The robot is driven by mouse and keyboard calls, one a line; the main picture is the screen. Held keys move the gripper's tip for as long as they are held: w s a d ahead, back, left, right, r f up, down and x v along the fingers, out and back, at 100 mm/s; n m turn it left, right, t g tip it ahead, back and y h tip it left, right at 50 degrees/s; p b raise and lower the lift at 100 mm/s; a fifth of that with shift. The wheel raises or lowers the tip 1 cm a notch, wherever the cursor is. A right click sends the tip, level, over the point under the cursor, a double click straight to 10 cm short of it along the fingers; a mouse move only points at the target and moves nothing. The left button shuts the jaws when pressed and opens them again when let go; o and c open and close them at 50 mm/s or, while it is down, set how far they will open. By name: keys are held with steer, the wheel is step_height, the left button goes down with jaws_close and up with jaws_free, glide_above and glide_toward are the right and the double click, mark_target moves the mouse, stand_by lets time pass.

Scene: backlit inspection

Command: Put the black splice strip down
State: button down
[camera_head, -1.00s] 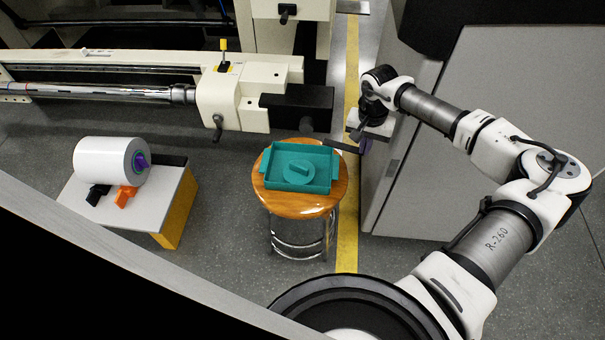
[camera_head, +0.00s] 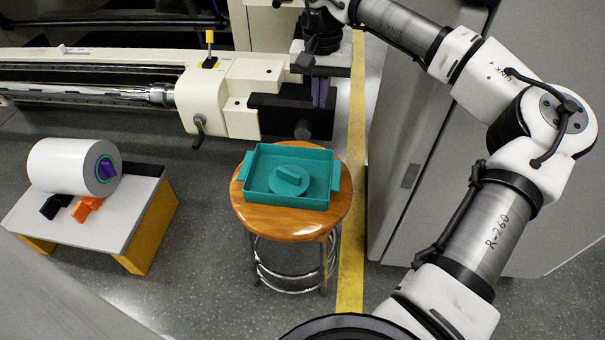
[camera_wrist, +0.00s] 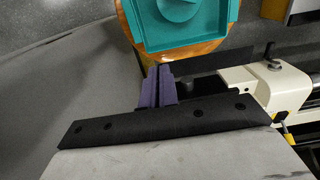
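My gripper (camera_head: 320,104) points down with its two purple fingers close together, in front of the machine's black block. The fingers also show in the wrist view (camera_wrist: 158,72). The black splice strip (camera_wrist: 222,61) appears as a dark flat bar reaching right from beside the fingertips in the wrist view. Its outline merges with the black block behind it, so I cannot tell whether the two touch. In the head view I cannot separate the strip from the block.
The black block (camera_head: 265,118) joins a cream machine head (camera_head: 207,100) with a lever. A teal tray (camera_head: 262,193) holding a teal disc (camera_head: 290,180) stands on a round wooden stool (camera_head: 342,205). A white roll (camera_head: 62,166) lies on a low table (camera_head: 118,215) at left. A grey cabinet stands right.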

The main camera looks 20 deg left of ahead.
mark_target(316, 169)
step_height(316, 169, down, 19)
steer(key=b, duration=0.4)
steer(key=shift+f+b, duration=0.1)
steer(key=shift+b, duration=0.2)
steer(key=c, duration=1.8)
jaws_free()
steer(key=shift+o, duration=0.6)
